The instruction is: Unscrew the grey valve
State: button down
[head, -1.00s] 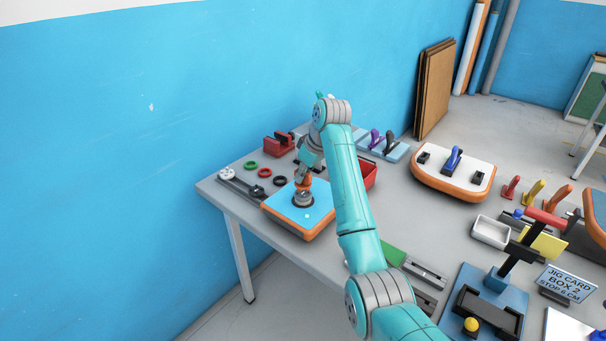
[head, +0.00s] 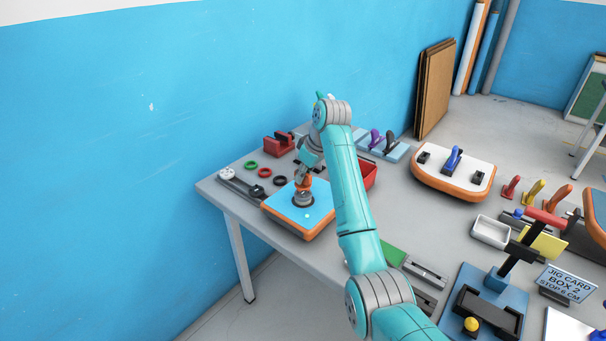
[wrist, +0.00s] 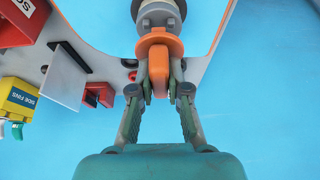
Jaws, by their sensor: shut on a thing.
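My gripper (head: 304,175) points down at a small board (head: 284,207) with a blue top and orange edge, on the near left end of the table. In the wrist view my gripper (wrist: 160,88) is shut on an orange part (wrist: 159,60), which has a flat grip and a round flange. The grey valve (wrist: 158,15) lies directly beyond the flange, in line with it. In the head view the grey valve (head: 303,199) shows as a round piece on the board's top, under the orange part. The fingers hide part of the grip, and I cannot tell how far the valve is seated.
Green, red and black rings (head: 264,172) lie left of the board, beside a grey pump-like tool (head: 240,184). A red bin (head: 370,174) stands close behind my arm. A white board with a blue fin (head: 453,165) sits to the right. The blue wall borders the table's far side.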

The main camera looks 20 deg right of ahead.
aim_at(311, 178)
jog(key=shift+f, duration=0.95)
jog(key=c, duration=1.1)
grip_release()
jog(key=shift+o, duration=0.2)
jog(key=v, duration=0.7)
jog(key=shift+r, duration=0.3)
